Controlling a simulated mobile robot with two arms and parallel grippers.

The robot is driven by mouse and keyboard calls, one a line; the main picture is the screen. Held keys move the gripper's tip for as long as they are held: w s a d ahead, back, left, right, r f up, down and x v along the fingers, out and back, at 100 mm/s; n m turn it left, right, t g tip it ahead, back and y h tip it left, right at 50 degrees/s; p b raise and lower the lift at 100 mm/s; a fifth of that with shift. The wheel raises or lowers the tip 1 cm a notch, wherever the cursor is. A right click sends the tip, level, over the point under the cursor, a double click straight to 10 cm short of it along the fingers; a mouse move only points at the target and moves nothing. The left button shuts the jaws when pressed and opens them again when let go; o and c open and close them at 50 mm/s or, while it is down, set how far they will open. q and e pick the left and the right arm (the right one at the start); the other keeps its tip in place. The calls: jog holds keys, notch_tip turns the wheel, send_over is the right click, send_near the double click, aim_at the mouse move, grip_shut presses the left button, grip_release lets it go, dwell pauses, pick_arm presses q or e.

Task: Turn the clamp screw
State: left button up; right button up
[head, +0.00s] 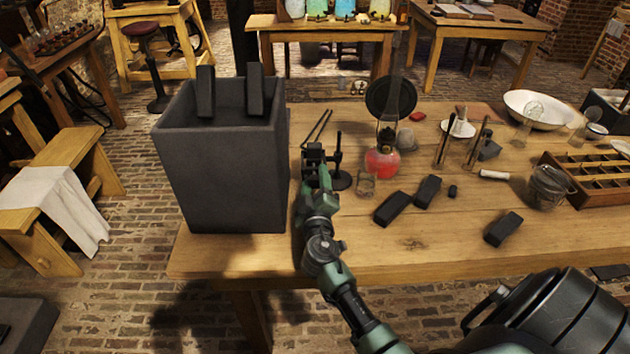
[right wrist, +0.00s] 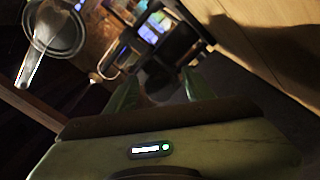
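My right gripper (head: 317,172) reaches over the wooden table, just right of the big dark box. A small black stand (head: 340,180) with an upright rod and round base is close beside its right side. Dark blocky parts at the fingertips may belong to a clamp; the clamp screw cannot be made out clearly. In the right wrist view the two green fingers (right wrist: 160,90) are spread apart, with a dark rounded shape between or beyond them. I cannot tell if they touch it. My left gripper is not in view.
The dark open box (head: 222,165) stands at the table's left, with two black blocks on its rim. A lamp with red liquid (head: 382,163) and a small glass (head: 366,184) are to the right. Several black blocks (head: 392,208) lie nearby. The table's front edge (head: 430,262) is clear.

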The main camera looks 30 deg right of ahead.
grip_shut()
